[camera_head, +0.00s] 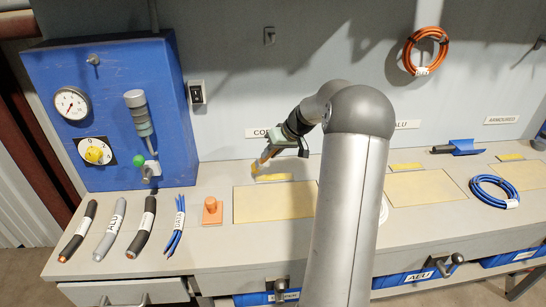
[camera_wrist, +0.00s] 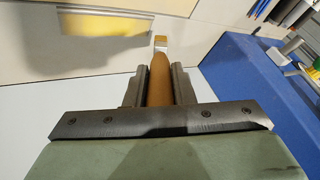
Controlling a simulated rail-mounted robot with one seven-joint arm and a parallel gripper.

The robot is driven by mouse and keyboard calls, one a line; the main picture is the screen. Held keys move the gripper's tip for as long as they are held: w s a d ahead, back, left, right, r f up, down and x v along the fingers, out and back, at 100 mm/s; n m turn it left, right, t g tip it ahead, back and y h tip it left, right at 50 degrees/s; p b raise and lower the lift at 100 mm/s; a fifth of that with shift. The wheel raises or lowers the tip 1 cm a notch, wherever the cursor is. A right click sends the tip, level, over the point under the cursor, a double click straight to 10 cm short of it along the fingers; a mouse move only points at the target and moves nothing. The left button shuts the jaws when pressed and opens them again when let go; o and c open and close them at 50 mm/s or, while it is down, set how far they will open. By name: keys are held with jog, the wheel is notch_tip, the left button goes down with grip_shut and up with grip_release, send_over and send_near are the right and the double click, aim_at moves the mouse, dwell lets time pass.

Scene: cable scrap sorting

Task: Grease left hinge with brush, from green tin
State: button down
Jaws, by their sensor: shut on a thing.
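My gripper (camera_wrist: 160,85) is shut on a brush (camera_wrist: 159,80), whose rounded brown wooden handle sits between the two dark fingers. A pale tip with a brownish end shows beyond the handle. In the head view my gripper (camera_head: 268,156) is above the back of the bench, below the partly covered "CO..." label. The brush points down and to the left there, near a narrow yellow strip (camera_head: 273,177) behind the left yellow panel (camera_head: 257,204). I cannot tell whether the brush touches anything. No hinge can be clearly made out. I see no green tin; my arm hides part of the bench.
A blue panel box (camera_head: 115,70) with gauge, dial and lever stands at the left. Several cable pieces (camera_head: 146,226) and an orange-brown block with a knob (camera_head: 211,211) lie in front. A blue cable coil (camera_head: 493,191) and a blue scoop (camera_head: 459,147) lie at right.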

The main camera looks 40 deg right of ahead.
jog(key=shift+w+r+p, duration=0.1)
jog(key=shift+r+p, duration=1)
jog(key=shift+r, duration=1.5)
jog(key=shift+f, duration=0.15)
jog(key=shift+f+b, duration=0.5)
jog(key=shift+b, duration=0.2)
jog(key=shift+r, duration=0.1)
jog(key=shift+a, duration=0.1)
